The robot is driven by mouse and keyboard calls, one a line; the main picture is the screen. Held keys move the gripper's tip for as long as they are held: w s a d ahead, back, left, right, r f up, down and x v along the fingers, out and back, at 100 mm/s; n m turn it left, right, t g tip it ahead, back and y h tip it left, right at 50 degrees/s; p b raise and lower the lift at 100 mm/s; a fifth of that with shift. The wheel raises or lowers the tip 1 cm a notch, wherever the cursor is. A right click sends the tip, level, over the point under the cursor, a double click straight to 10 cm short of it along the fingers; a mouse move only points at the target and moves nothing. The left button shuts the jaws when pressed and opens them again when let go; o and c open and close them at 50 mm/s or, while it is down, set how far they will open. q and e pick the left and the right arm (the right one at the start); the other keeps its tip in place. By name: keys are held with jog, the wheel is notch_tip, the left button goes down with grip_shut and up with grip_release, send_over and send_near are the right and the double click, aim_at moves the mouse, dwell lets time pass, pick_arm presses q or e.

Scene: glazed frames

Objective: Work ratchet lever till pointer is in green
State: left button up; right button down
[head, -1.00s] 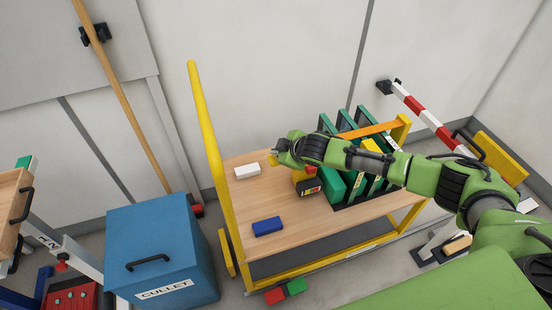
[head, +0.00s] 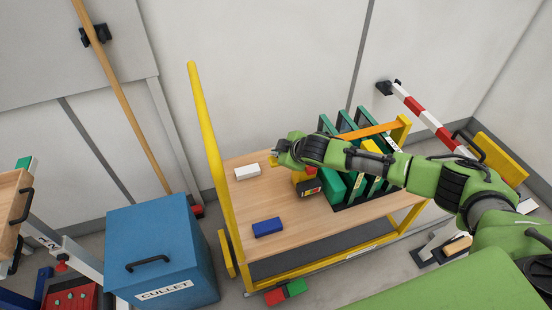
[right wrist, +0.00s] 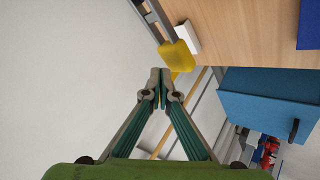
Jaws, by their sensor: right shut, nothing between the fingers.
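The ratchet (head: 310,187), a small yellow and dark body with a gauge face, sits on the wooden trolley deck beside the green-edged panes. The pointer is too small to read. A yellow lever grip (head: 274,161) shows just below my right gripper (head: 277,150), whose fingers are mostly hidden in the head view. In the right wrist view, my right gripper (right wrist: 160,75) is shut and empty. The yellow grip (right wrist: 178,55) is just beyond its fingertips; I cannot tell whether they touch. My left gripper is not in view.
An orange strap (head: 372,131) runs over the green-edged panes (head: 334,187). A white block (head: 247,172) and a blue block (head: 268,227) lie on the deck. A yellow post (head: 205,130) rises at its left. A blue cullet bin (head: 160,240) stands on the left.

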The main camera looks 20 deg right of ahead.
aim_at(276, 159)
jog(key=shift+f, duration=0.15)
jog(key=shift+f, duration=0.25)
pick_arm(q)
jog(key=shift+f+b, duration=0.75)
pick_arm(e)
jog(key=shift+f, duration=1.35)
dwell(0.4)
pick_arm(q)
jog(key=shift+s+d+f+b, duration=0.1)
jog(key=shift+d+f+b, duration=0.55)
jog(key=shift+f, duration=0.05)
pick_arm(e)
jog(key=shift+f, duration=1.2)
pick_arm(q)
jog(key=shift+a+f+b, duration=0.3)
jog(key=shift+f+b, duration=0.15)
pick_arm(e)
jog(key=shift+f, duration=0.8)
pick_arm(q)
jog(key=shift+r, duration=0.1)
pick_arm(e)
jog(key=shift+r, duration=0.1)
dwell(0.5)
